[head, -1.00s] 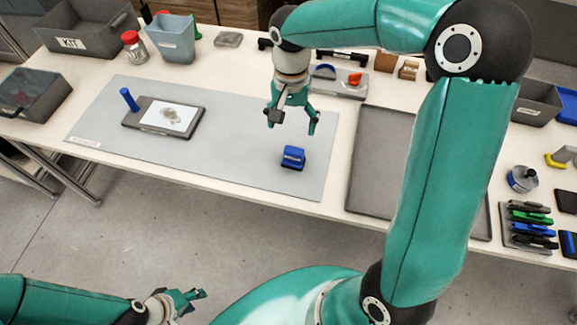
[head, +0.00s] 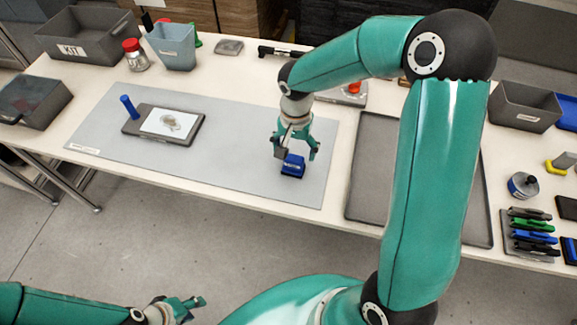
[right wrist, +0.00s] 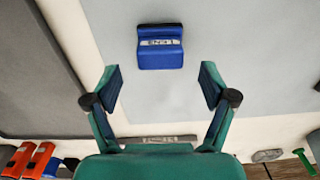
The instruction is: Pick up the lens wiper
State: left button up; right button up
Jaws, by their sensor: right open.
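The lens wiper (head: 292,166) is a small blue block with a dark base and a pale label, lying on the grey mat. In the right wrist view the lens wiper (right wrist: 160,48) lies ahead of the open fingers, near the middle of the gap, its label reading "LENS". My right gripper (head: 297,152) is open just above it, one finger on each side in the head view. The right gripper (right wrist: 157,88) holds nothing. My left gripper (head: 186,305) is low at the left, away from the table, its fingers too small to judge.
The grey mat (head: 240,170) is mostly clear around the wiper. A tablet-like board (head: 190,135) with a blue peg (head: 128,107) is to the left. A dark tray (head: 370,185) lies to the right. A KIT bin (head: 95,45) and a blue-grey bin (head: 172,52) stand at the back left.

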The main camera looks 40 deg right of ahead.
aim_at(294, 157)
jog(key=shift+s+a+f+p, duration=0.1)
jog(key=shift+f+p, duration=0.15)
jog(key=shift+f, duration=0.95)
jog(key=shift+a+f+p, duration=0.1)
jog(key=shift+f+p, duration=0.1)
jog(key=shift+f, duration=0.95)
jog(key=c, duration=1.2)
